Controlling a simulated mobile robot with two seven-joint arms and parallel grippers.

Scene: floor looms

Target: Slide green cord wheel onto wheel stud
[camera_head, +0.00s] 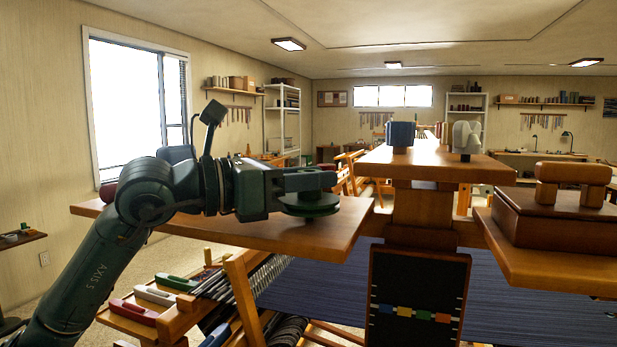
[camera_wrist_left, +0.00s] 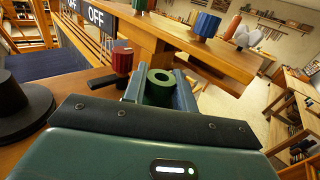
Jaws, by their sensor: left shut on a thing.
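My left gripper (camera_head: 312,190) is shut on the green cord wheel (camera_head: 310,208), just above the left wooden shelf. The wheel lies flat; whether it touches the shelf is unclear. In the left wrist view the green wheel (camera_wrist_left: 160,85) shows its open centre hole between the two fingers (camera_wrist_left: 160,92). A black piece with a wide brim (camera_wrist_left: 22,103) sits at the wrist view's left. I cannot tell which piece is the wheel stud. My right gripper is out of view.
A blue ribbed piece (camera_head: 400,134) and a pale grey piece (camera_head: 466,138) stand on the raised middle shelf (camera_head: 425,165). A brown wooden box (camera_head: 553,218) sits on the right shelf. The left shelf's front right part (camera_head: 325,240) is bare.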

